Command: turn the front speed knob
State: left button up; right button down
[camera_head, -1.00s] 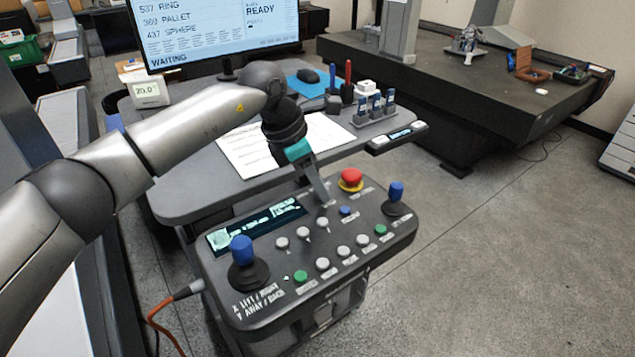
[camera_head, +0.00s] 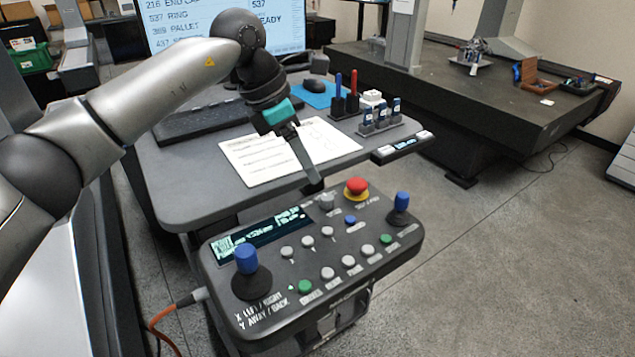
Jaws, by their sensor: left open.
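The control box (camera_head: 300,300) stands at the front of the desk. A small grey knob (camera_head: 327,203) sits near its back edge, left of the red stop button (camera_head: 356,187); its label is too small to read, so I cannot confirm it is the speed knob. My left gripper (camera_head: 315,183) comes down from the upper left, open and empty, its fingers seen nearly edge-on. Its tips are just above and behind the grey knob in the picture, apparently apart from it. My right gripper is out of view.
A blue joystick (camera_head: 247,270) stands at the box's front left and another (camera_head: 400,207) at its right. Several small buttons and toggles lie between, below a lit display (camera_head: 262,236). Papers (camera_head: 255,155), a keyboard (camera_head: 200,121) and a monitor (camera_head: 175,15) are on the desk behind.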

pick_arm(q)
jog(key=w+v, duration=0.1)
jog(key=v, duration=0.5)
jog(key=shift+s+r, duration=0.4)
jog(key=shift+s, duration=0.15)
jog(key=shift+a, duration=0.15)
